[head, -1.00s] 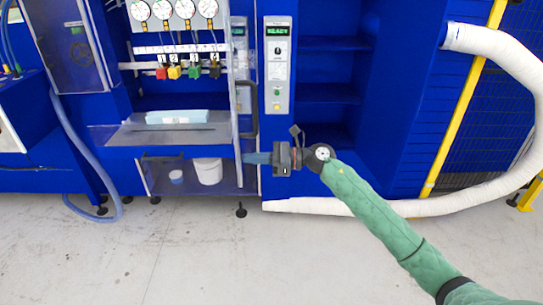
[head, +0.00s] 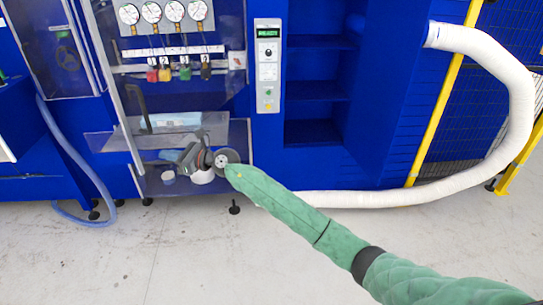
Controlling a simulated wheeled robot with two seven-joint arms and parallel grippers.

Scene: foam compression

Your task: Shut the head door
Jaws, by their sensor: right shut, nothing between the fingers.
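The head door is a clear panel with a pale frame edge (head: 122,105) and a dark upright handle (head: 143,108). It stands across the front of the blue press, its handle edge at the left, angled in the picture. I cannot tell whether that edge meets the press frame. My right gripper (head: 168,157) is shut and empty, low in front of the panel, below and right of the handle, pointing left. I cannot tell whether it touches the door. My left gripper is not in view.
Behind the panel are dial gauges (head: 173,11), coloured valves (head: 185,73) and a pale blue block (head: 180,118). A control panel (head: 268,65) stands to the right, beside blue shelves (head: 316,99). A white hose (head: 515,85) curves at far right. The floor (head: 220,255) in front is clear.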

